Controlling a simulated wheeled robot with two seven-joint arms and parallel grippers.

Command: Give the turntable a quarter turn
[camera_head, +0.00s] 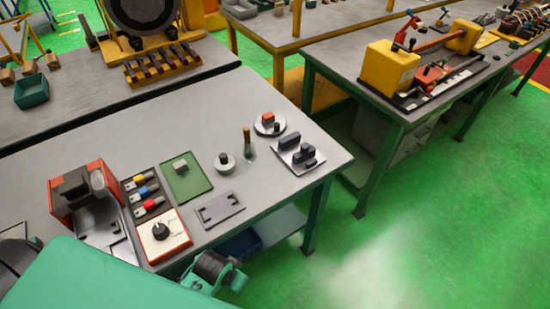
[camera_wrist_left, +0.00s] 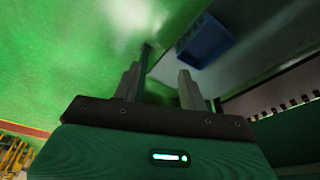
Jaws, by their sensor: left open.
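A round silver disc (camera_head: 264,131) with a red block and a small dark knob on it lies near the far right of the front table. A second, smaller round piece (camera_head: 225,162) with a dark top stands left of it. I cannot tell for sure which is the turntable. My left gripper (camera_wrist_left: 160,76) is open and empty in the left wrist view, its two grey fingers apart. It points toward green floor and a blue bin, away from the tabletop objects. My right gripper is not in view.
The front table (camera_head: 285,204) also holds a green mat (camera_head: 187,180), a red machine (camera_head: 75,189), a box with a dial (camera_head: 163,237), a grey plate (camera_head: 220,209) and a tray of dark blocks (camera_head: 300,155). The blue bin (camera_wrist_left: 207,42) sits below the tabletop.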

